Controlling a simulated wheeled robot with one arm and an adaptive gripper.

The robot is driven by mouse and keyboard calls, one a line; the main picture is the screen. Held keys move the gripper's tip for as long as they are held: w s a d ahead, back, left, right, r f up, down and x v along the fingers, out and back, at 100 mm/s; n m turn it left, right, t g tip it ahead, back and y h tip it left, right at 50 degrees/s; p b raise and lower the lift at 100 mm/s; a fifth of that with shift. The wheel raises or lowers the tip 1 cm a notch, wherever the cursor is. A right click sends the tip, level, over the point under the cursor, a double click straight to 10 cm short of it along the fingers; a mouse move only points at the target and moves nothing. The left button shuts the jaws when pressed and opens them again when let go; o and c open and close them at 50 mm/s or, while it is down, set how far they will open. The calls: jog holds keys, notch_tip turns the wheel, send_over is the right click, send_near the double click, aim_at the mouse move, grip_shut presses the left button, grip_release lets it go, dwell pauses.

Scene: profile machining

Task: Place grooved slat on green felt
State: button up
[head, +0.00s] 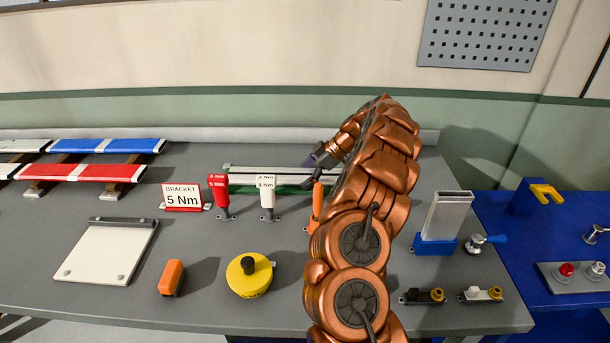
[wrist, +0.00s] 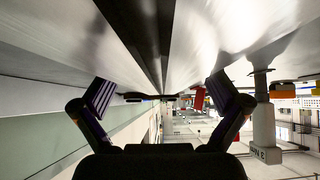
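The grooved slat (head: 245,178) is a long silver bar along the back of the bench. It lies at the green felt (head: 287,190), a strip showing along its front edge; I cannot tell how fully it rests there. My arm hides its right part. In the wrist view the slat (wrist: 95,30) runs away from the camera, its dark groove in the middle. My gripper (wrist: 162,90) has its two purple fingers spread wide, with nothing visibly clamped between them. In the head view my gripper (head: 318,156) is close to the slat, partly hidden by my arm.
A red driver (head: 218,192), a white driver (head: 267,192) and an orange one (head: 316,205) stand just in front of the slat. A "BRACKET 5 Nm" sign (head: 183,197) is left of them. A yellow round container (head: 249,277) and orange block (head: 172,278) stand nearer the front.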

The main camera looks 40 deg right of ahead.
jog(key=shift+d+r, duration=0.1)
jog(key=shift+r, duration=0.1)
jog(key=shift+r+p, duration=0.35)
jog(key=shift+p, duration=0.5)
jog(key=b+v, duration=0.4)
jog(key=v, duration=0.5)
jog(key=shift+d+f, duration=0.15)
jog(key=shift+d, duration=0.05)
jog(key=shift+v, duration=1.35)
jog(key=shift+a, duration=0.1)
